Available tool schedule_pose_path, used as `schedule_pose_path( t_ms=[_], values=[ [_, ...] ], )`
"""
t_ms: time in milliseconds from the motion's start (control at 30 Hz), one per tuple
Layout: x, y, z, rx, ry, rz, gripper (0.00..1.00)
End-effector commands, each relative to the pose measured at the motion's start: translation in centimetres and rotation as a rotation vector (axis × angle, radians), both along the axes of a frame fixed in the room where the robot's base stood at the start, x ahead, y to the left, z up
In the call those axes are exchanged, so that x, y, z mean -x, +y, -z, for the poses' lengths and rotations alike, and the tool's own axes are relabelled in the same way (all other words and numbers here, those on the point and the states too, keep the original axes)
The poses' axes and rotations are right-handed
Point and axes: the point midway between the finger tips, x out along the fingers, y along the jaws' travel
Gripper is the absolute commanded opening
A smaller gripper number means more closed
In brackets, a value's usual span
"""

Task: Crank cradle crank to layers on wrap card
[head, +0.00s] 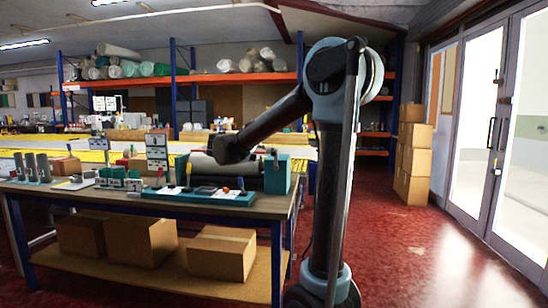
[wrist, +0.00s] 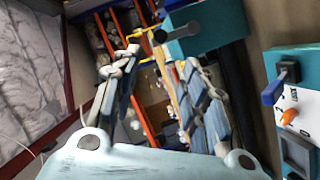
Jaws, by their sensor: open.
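The cradle, with a teal end block (head: 278,172) and a grey roll (head: 225,168), stands on the right part of the workbench. A teal block (wrist: 208,28) at the top of the wrist view looks like part of it. A small yellow piece (wrist: 146,34) beside that block may be the crank; I cannot tell. A white printed card (head: 156,146) stands left of the cradle, perhaps the wrap card; its marks are too small to read. My gripper (wrist: 150,60) is open, its fingers apart with nothing seen held. In the head view my arm hides it.
A panel (wrist: 296,112) with a blue lever and an orange knob lies right of my gripper. Small holders and tools line the bench (head: 255,206) front. Cartons (head: 222,252) sit on the lower shelf. Red floor (head: 420,250) is clear to the right, before glass doors.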

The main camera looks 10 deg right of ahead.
Motion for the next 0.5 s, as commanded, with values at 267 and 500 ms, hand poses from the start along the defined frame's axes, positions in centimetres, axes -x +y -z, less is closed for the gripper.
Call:
schedule_pose_path(
  t_ms=[267,500],
  values=[
    [-1.8,-1.4,0.5,0.000,0.001,0.003,0.40],
    [-5.0,-3.9,1.4,0.000,0.000,0.005,0.40]
  ],
)
